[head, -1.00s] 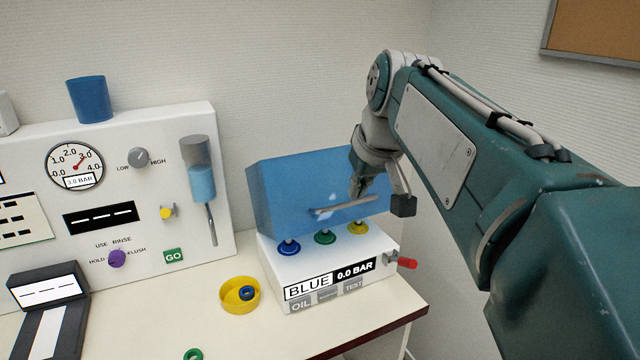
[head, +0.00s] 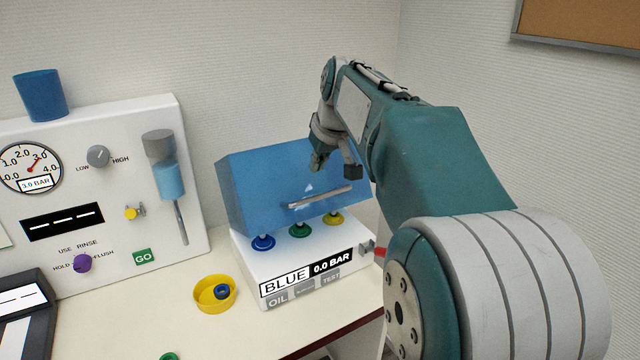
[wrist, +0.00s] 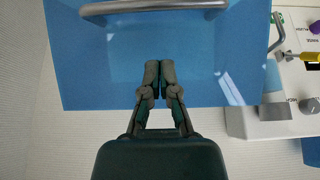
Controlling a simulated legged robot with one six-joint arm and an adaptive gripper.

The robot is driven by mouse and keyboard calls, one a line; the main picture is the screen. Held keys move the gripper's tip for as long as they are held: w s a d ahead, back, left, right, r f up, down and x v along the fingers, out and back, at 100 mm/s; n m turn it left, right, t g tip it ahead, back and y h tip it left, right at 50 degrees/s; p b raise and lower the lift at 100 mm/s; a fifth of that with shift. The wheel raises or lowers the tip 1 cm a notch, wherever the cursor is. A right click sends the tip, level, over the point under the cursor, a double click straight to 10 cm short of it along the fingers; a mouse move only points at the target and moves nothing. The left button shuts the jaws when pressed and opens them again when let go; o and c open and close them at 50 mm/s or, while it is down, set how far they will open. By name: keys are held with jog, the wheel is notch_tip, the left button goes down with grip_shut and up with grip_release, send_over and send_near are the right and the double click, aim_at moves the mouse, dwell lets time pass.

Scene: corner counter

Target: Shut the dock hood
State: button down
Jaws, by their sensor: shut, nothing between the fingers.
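The dock hood (head: 262,188) is a translucent blue box cover with a grey bar handle (head: 320,197) on its front. It sits above the white dock (head: 330,262), tilted up, so the blue, green and yellow ports show below its lower edge. My gripper (head: 317,166) is at the hood's upper right part, above the handle. In the wrist view my gripper (wrist: 160,66) is shut and empty, over the blue hood (wrist: 100,80), with the handle (wrist: 154,6) beyond its fingertips. I cannot tell whether the fingers touch the hood.
A yellow dish (head: 215,295) with a blue ring in it stands left of the dock. A white panel (head: 110,210) with gauge and knobs stands behind left. A red lever (head: 379,253) sticks out at the dock's right, partly behind my arm. The wall is close behind.

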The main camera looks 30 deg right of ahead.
aim_at(322, 197)
jog(key=shift+s+f, duration=0.25)
jog(key=shift+f, duration=0.85)
jog(key=shift+s+f, duration=0.25)
jog(key=shift+f, duration=0.8)
jog(key=shift+s+f+t, duration=0.3)
jog(key=shift+s+f, duration=0.3)
jog(key=shift+f, duration=0.05)
jog(key=s+f+t, duration=0.1)
jog(key=s+f, duration=0.4)
jog(key=f, duration=0.6)
jog(key=shift+s+f, duration=0.15)
jog(key=shift+f, duration=0.2)
jog(key=shift+d, duration=0.1)
